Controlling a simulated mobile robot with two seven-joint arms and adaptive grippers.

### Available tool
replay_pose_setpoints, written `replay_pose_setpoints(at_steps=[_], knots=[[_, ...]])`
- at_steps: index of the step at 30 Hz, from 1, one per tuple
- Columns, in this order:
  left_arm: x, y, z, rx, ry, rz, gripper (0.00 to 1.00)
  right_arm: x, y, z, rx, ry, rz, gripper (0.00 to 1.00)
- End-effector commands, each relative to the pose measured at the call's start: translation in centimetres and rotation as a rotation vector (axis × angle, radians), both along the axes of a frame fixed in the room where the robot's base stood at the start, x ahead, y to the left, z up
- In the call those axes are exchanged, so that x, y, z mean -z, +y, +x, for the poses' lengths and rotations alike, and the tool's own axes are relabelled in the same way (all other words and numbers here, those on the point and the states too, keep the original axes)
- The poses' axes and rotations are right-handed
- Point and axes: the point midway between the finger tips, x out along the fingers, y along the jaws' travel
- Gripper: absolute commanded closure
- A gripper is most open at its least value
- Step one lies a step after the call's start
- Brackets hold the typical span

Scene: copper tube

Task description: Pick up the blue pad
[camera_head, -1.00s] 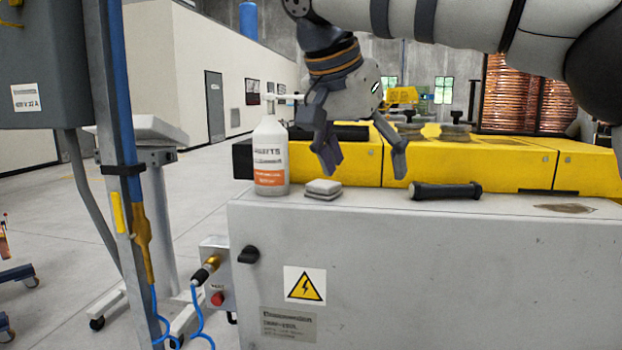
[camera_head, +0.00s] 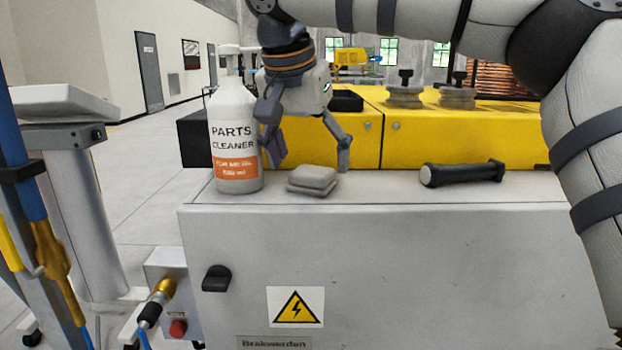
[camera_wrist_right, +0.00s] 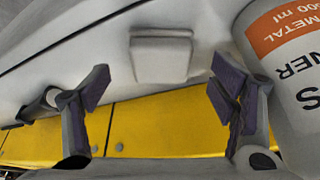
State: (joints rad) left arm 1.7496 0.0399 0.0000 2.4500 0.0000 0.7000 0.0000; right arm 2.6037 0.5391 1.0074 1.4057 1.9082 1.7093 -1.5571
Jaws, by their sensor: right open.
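No pad looks blue. A small stack of two grey, soft-edged pads (camera_head: 313,179) lies on top of the grey cabinet (camera_head: 400,192), near its front edge. The pads also show in the right wrist view (camera_wrist_right: 162,55), at the top centre. My right gripper (camera_head: 308,152) is open and empty, just behind and above the pads in the head view. In the wrist view its two fingers (camera_wrist_right: 160,90) stand apart, to either side of the pads and short of them. My left gripper is in neither view.
A white parts cleaner bottle (camera_head: 235,135) stands left of the pads, close to one finger; it fills the right of the wrist view (camera_wrist_right: 285,70). A black handle-shaped tool (camera_head: 462,174) lies to the right. Yellow housing (camera_head: 440,140) rises behind.

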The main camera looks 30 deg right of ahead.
Motion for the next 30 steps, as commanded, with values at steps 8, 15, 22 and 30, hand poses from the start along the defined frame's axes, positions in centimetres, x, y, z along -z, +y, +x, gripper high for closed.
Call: replay_pose_setpoints(at_steps=[8, 15, 22, 30], knots=[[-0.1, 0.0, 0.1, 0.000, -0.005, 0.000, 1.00, 2.4, -0.8, 0.6, 0.001, -0.002, 0.000, 0.22], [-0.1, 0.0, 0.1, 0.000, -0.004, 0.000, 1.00, 2.4, -0.8, 0.6, 0.001, -0.002, 0.000, 0.51], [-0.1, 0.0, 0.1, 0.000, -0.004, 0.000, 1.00, 2.4, -0.8, 0.6, 0.000, -0.001, 0.000, 0.70], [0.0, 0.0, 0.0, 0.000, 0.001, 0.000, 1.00, 0.8, -0.8, 0.8, 0.002, -0.004, -0.001, 0.70]])
